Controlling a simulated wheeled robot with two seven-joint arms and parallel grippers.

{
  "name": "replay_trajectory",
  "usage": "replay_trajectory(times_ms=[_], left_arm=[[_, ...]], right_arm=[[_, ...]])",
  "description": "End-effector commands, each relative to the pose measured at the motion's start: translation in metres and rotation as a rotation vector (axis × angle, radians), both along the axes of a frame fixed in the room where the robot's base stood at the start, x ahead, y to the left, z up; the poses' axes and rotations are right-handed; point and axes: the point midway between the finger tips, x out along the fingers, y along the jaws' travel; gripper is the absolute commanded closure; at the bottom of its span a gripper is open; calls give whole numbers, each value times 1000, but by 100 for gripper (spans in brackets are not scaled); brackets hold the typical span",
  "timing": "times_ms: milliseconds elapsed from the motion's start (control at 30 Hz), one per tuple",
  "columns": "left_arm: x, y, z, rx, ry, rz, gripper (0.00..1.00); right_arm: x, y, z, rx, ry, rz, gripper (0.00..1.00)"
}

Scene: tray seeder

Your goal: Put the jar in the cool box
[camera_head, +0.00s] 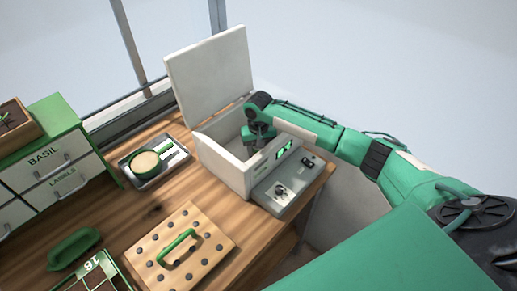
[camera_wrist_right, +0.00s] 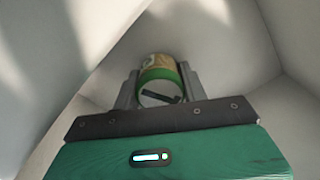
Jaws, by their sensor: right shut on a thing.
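The cool box (camera_head: 221,167) is a white box with its lid (camera_head: 211,75) standing open, at the back right of the bench in the head view. My right gripper (camera_head: 259,138) reaches down into its opening. In the right wrist view my right gripper (camera_wrist_right: 160,88) is shut on the jar (camera_wrist_right: 158,69), which has a green band and a tan label. Pale inner walls of the box surround them. Whether the jar touches the box floor cannot be told. The jar is hidden in the head view. My left gripper is not in view.
A grey control unit (camera_head: 270,192) adjoins the box's front. A metal tray (camera_head: 145,181) with a green-handled pan (camera_head: 145,162) stands to its left. A wooden peg board (camera_head: 215,244) with a green handle lies in front. Green drawers (camera_head: 88,134) stand at left.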

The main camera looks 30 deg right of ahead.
Motion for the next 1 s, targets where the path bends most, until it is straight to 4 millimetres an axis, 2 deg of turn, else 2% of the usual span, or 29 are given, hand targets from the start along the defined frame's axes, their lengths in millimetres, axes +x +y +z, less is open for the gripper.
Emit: replay_trajectory(times_ms=[233, 267, 367, 733, 867, 1000], left_arm=[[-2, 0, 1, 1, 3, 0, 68], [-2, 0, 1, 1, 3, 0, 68], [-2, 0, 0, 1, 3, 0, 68], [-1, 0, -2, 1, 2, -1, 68], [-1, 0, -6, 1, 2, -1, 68], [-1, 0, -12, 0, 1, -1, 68]], right_arm=[[0, 0, -2, 0, 1, 0, 80], [0, 0, -3, 0, 1, 0, 53], [0, 0, -2, 0, 1, 0, 35], [1, 0, 4, 0, -2, 0, 35], [1, 0, 22, 0, -3, 1, 35], [1, 1, 53, 1, -4, 2, 35]])
